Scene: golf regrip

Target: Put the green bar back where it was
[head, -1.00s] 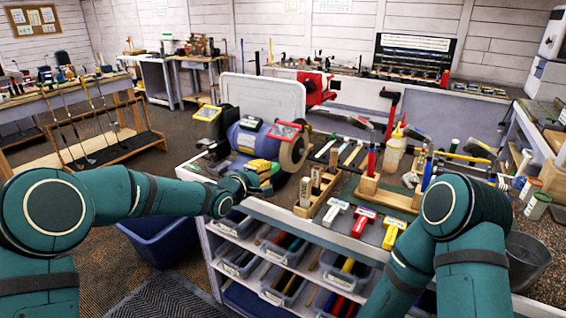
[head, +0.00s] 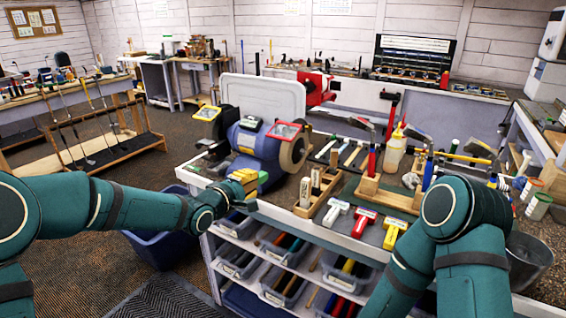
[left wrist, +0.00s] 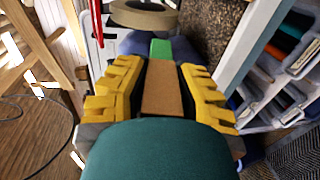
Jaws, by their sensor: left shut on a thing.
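My left gripper (head: 247,183) is in front of the blue bench grinder, near the left front edge of the workbench. In the left wrist view, its yellow fingers (left wrist: 160,85) are shut on the green bar (left wrist: 160,49). The bar's green end shows beyond the fingers. A plain brown part (left wrist: 164,90), which looks like a sleeve around the bar, lies between them. My right gripper is not in view; only my right arm shows.
The blue bench grinder (head: 258,150) stands just behind my left gripper. Wooden blocks (head: 307,205) and white, red and yellow-handled tools (head: 365,220) lie to the right on the bench. Drawers (head: 285,245) are below. A blue bin (head: 160,248) stands on the floor at left.

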